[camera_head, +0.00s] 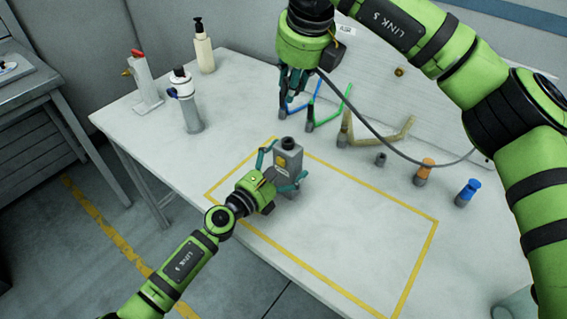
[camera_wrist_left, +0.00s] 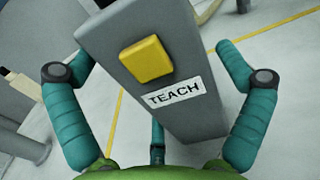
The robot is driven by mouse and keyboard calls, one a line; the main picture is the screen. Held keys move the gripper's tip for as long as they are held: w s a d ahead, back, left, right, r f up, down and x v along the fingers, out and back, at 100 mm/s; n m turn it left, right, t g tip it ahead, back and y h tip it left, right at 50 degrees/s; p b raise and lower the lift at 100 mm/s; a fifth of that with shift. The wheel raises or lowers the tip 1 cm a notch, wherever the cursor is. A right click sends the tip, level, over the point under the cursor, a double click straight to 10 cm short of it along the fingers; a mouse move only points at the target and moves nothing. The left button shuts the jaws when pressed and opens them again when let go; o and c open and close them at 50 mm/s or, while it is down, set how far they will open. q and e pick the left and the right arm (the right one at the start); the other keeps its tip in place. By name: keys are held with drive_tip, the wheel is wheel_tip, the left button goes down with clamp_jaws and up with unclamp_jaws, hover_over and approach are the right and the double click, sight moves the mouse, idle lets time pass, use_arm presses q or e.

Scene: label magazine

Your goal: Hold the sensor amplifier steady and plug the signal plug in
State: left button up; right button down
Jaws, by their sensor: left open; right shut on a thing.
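The sensor amplifier (camera_head: 290,157) is a grey upright box with a dark round socket on top, standing inside the yellow-taped outline on the table. In the left wrist view the amplifier (camera_wrist_left: 180,95) shows a yellow button and a TEACH label. My left gripper (camera_head: 282,171) is open, its teal fingers on either side of the box; in the wrist view gaps show beside it. My right gripper (camera_head: 291,102) is shut above and behind the amplifier. What it holds, likely the signal plug, is mostly hidden by the fingers. A grey cable (camera_head: 352,107) runs from near this gripper to the right.
Green (camera_head: 328,120) and tan (camera_head: 376,139) leads, an orange-topped piece (camera_head: 425,169) and a blue-topped piece (camera_head: 467,192) stand at the back right. The taped area's right part is clear.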

use_arm(q)
drive_tip(key=c, duration=1.3)
drive_tip(key=shift+o, duration=0.2)
use_arm(e)
drive_tip(key=shift+w+a+f+m+h, duration=0.1)
drive_tip(key=shift+w+f+m+h, duration=0.15)
drive_tip(key=shift+m, duration=0.3)
drive_tip(key=shift+w+a+f+m+h, duration=0.15)
drive_tip(key=shift+f+m, duration=0.2)
drive_tip(key=shift+m, duration=0.2)
drive_tip(key=m, duration=0.1)
drive_tip(key=f+m+g, duration=0.1)
drive_tip(key=m+h, duration=0.1)
drive_tip(key=shift+w+a+f+m, duration=0.1)
drive_tip(key=shift+w+f+m, duration=0.1)
drive_tip(key=shift+f+m, duration=0.1)
drive_tip(key=m, duration=0.1)
drive_tip(key=f+m+g, duration=0.1)
drive_tip(key=m, duration=0.1)
drive_tip(key=shift+w+g, duration=0.1)
drive_tip(key=shift+g, duration=0.2)
drive_tip(key=m+g, duration=0.1)
drive_tip(key=m, duration=0.2)
drive_tip(key=shift+f+m, duration=0.15)
drive_tip(key=shift+m, duration=0.15)
